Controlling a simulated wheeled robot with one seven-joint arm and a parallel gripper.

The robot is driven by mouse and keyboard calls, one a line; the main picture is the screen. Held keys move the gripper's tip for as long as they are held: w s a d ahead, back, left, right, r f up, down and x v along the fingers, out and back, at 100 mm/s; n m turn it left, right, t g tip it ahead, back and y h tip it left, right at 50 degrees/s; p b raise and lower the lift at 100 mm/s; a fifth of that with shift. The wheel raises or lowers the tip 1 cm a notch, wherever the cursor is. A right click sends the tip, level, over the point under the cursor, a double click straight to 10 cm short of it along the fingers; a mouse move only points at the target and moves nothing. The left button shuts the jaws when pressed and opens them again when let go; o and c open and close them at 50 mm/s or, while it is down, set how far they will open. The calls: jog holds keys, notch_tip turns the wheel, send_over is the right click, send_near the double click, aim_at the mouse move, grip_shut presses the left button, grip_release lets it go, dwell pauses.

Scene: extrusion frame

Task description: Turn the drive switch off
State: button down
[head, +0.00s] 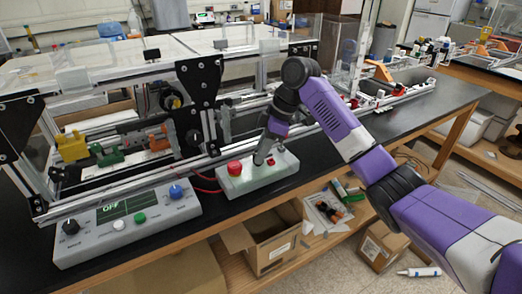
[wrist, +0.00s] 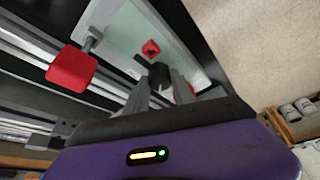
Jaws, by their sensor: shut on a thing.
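The pale switch box (head: 262,181) stands at the bench's front edge and carries a large red mushroom button (head: 234,167) and a small red part (head: 271,161). My gripper (head: 262,160) reaches down onto the box, right of the mushroom button. In the wrist view, the fingers are shut on a black knob (wrist: 158,74), which I take for the drive switch. The small red part (wrist: 150,47) lies just beyond it and the mushroom button (wrist: 72,68) is to the left. The fingers hide the knob in the head view, and its turn angle is unclear.
A control panel (head: 128,222) left of the box has a display (head: 126,207) reading OFF, plus knobs and buttons. The extrusion frame (head: 120,75) stands close behind. Red cables (head: 203,184) run beside the box. Cardboard boxes (head: 268,240) sit below the bench.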

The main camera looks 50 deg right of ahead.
aim_at(272, 165)
jog(key=c, duration=1.1)
grip_release()
jog(key=shift+o, duration=0.2)
jog(key=shift+r, duration=0.1)
jog(key=v, duration=0.7)
jog(key=shift+r, duration=0.25)
jog(key=shift+s+d, duration=0.1)
jog(key=shift+s, duration=0.1)
